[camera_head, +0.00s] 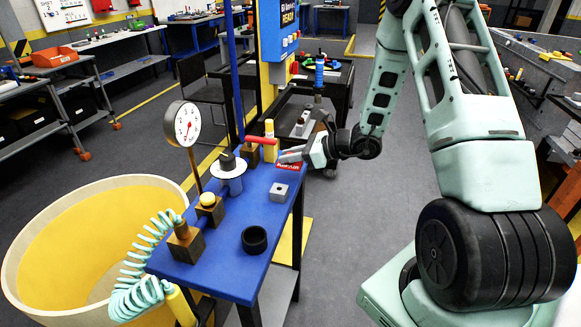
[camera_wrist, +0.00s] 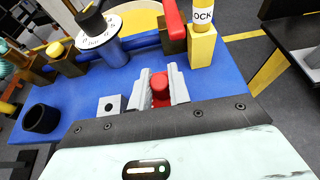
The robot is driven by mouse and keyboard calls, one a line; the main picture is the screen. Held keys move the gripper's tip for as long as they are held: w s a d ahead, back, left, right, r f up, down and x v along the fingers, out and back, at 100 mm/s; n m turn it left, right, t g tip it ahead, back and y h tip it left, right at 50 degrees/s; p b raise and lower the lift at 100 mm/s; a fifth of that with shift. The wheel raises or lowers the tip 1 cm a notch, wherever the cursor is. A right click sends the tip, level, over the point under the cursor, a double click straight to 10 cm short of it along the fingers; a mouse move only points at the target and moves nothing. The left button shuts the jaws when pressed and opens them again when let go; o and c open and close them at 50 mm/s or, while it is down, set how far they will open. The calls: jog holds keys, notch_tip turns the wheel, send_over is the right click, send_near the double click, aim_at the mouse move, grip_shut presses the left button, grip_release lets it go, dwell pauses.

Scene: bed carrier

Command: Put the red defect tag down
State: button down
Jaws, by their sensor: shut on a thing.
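The red defect tag (camera_wrist: 160,87) sits between the two grey fingers of my gripper (camera_wrist: 161,79) in the wrist view. In the head view the tag (camera_head: 289,164) shows as a red patch under the fingertips. My gripper (camera_head: 292,156) is shut on it, over the far right part of the blue bench top (camera_head: 213,247). The fingers hide much of the tag. I cannot tell whether it touches the bench top.
A grey block with a hole (camera_head: 279,193) and a black ring (camera_head: 254,240) lie on the bench. A red-handled valve (camera_head: 262,140), a yellow lock post (camera_head: 268,128), a dial knob (camera_head: 229,170) and a gauge (camera_head: 183,124) stand around. Bare blue surface lies between block and ring.

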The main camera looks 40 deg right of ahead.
aim_at(291, 177)
jog(key=shift+f, duration=2.05)
jog(key=shift+f, duration=0.25)
jog(key=c, duration=1.3)
grip_release()
jog(key=shift+r, duration=0.1)
jog(key=shift+r, duration=0.1)
